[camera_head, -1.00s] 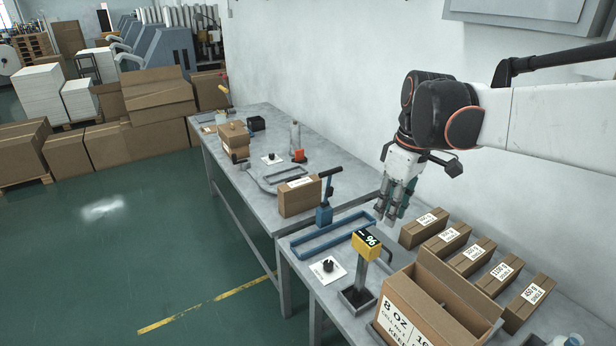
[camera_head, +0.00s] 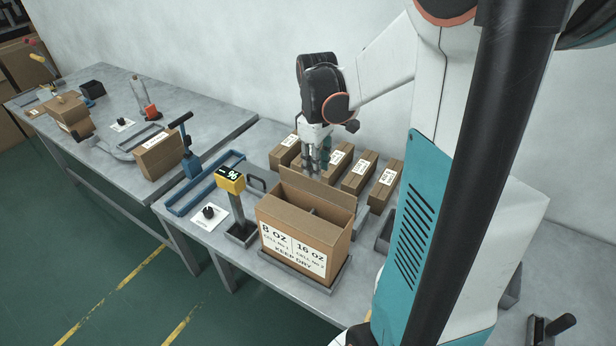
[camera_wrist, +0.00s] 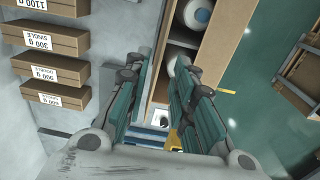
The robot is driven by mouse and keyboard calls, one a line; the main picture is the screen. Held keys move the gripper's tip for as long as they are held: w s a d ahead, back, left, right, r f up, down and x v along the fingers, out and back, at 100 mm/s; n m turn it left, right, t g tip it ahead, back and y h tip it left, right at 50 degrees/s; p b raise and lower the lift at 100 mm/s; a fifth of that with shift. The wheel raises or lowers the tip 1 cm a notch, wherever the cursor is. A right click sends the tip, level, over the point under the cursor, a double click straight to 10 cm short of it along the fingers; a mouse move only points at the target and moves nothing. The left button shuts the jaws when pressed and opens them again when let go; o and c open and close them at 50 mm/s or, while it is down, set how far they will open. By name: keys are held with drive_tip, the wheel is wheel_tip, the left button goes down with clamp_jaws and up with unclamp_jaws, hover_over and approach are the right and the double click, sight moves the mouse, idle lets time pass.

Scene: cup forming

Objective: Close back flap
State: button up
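The open cardboard box (camera_head: 290,236), labelled 8 OZ and 16 OZ, stands on a tray on the near bench. Its back flap (camera_head: 318,188) stands up at the rear. An inner divider shows. In the wrist view the box (camera_wrist: 213,50) is open, with round white items (camera_wrist: 183,60) inside. My gripper (camera_head: 317,170) points down just behind the back flap, its fingertips partly hidden. In the wrist view my gripper (camera_wrist: 160,64) has its fingers apart, with tan cardboard between or below them. I cannot tell whether they touch the flap.
Several small labelled cartons (camera_head: 359,172) stand behind the box near the wall; they are at left in the wrist view (camera_wrist: 52,72). A yellow scale display (camera_head: 230,180) on a post and a blue frame (camera_head: 205,184) are left of the box.

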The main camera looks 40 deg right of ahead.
sight(316, 181)
wheel_tip(316, 181, down, 6)
drive_tip(key=shift+d+f+b, duration=0.1)
drive_tip(key=shift+b, duration=0.4)
clamp_jaws()
